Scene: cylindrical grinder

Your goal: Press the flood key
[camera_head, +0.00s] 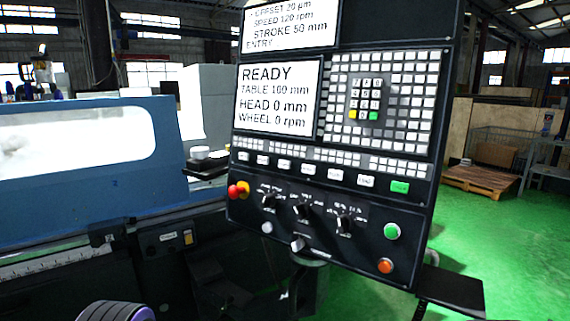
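The black control panel (330,200) of the grinder stands tilted in the middle of the head view. A row of labelled keys crosses it below the small button grid: several white keys (307,169) and a green key (400,187) at the right end. The lettering on these keys is too small to read surely, so I cannot tell which one is the flood key. The screen (278,96) reads READY, table 100 mm, head 0 mm, wheel 0 rpm.
Below the keys are a red emergency stop (236,191), black rotary knobs (302,207), a green button (391,231) and an orange button (385,266). The blue machine guard (100,185) is at left. Green floor (510,240) lies open at right, with a pallet (482,179) further back.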

